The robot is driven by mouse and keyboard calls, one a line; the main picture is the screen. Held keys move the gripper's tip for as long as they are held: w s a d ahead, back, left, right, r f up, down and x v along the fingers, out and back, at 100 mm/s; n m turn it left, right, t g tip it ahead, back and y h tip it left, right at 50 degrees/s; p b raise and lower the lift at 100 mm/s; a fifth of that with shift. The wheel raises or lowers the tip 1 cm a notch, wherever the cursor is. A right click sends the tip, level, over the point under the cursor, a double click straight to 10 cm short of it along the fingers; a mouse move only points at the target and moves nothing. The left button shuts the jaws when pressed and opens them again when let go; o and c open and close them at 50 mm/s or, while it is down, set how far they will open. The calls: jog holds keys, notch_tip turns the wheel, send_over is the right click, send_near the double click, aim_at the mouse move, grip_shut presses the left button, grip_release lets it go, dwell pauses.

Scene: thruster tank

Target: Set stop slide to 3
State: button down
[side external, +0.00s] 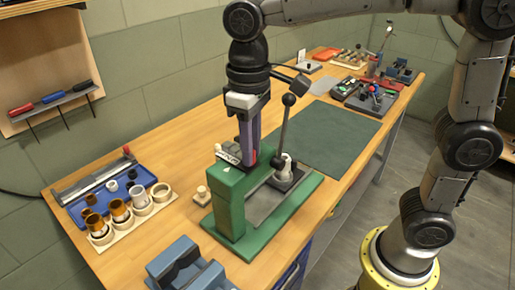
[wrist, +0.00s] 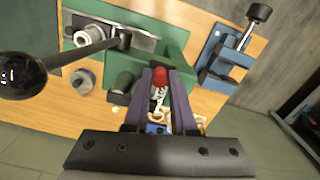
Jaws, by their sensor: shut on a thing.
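A green bench press (side external: 228,198) stands on the wooden bench, with a pale marked scale plate (side external: 227,154) at its top. My gripper (side external: 250,158) points down at the top of the press, beside the plate. In the wrist view, my gripper (wrist: 160,84) is shut on a red knob (wrist: 160,76), which shows between the fingers. I take this knob to be the stop slide's. A pale marked strip (wrist: 158,97) shows just below it between the fingers. The numbers and the slide's setting are too small to read. The fingers hide much of the slide.
The press's lever stands up with a black ball knob (side external: 288,99), close to my gripper. A blue vise (side external: 186,266) sits in front. A blue tray (side external: 118,190) and a board of cups and rings (side external: 140,214) lie left. A dark green mat (side external: 330,137) is clear.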

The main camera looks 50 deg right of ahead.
jog(key=c, duration=0.7)
grip_release()
jog(key=shift+w, duration=0.2)
jog(key=shift+c, duration=0.2)
notch_tip(320, 180, up, 14)
